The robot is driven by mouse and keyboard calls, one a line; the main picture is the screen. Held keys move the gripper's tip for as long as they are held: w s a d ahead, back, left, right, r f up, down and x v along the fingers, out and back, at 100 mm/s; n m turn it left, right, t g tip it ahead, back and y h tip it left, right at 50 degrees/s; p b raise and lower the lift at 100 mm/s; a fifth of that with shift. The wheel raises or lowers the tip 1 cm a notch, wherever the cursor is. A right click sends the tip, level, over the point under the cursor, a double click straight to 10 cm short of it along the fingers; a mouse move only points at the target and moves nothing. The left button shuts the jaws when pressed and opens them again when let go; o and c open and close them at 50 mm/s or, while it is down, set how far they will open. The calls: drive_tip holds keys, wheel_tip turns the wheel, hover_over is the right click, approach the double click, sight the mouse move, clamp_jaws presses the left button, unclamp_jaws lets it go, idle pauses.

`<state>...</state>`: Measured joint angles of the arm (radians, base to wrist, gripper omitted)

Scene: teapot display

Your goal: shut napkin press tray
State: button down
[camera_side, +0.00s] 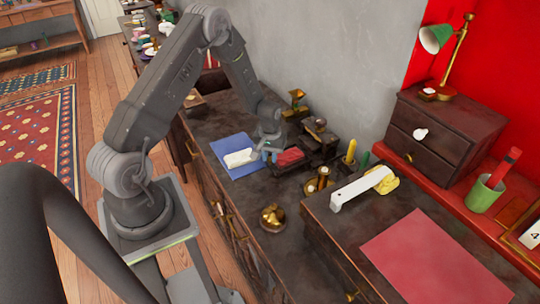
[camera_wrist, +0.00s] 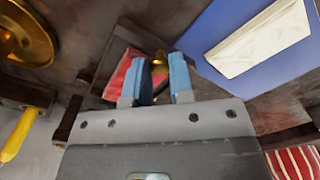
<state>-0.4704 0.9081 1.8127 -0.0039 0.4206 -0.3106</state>
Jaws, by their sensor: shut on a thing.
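The napkin press (camera_side: 318,128) is a dark wooden frame with brass on top, on the dark counter in the side view. Its tray sticks out toward my gripper, with a folded red napkin (camera_side: 289,157) in it. The red napkin (camera_wrist: 118,76) also shows in the wrist view, beside the dark tray edge (camera_wrist: 103,62). My gripper (camera_side: 268,154) is at the tray's front end. In the wrist view its blue fingers (camera_wrist: 159,75) are shut on a small brass knob (camera_wrist: 159,62), partly hidden between them.
A white folded cloth (camera_side: 240,158) lies on a blue sheet (camera_side: 236,145) left of my gripper. A brass bell-like object (camera_side: 272,216) stands in front. Brass pieces (camera_side: 318,182) and a yellow-handled tool (camera_side: 350,152) stand right of the press. The counter between them is partly clear.

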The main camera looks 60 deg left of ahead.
sight(291, 154)
drive_tip(key=w, duration=0.8)
drive_tip(key=shift+w, duration=0.3)
drive_tip(key=c, duration=1)
unclamp_jaws()
wheel_tip(291, 154, up, 14)
drive_tip(key=shift+f, duration=0.1)
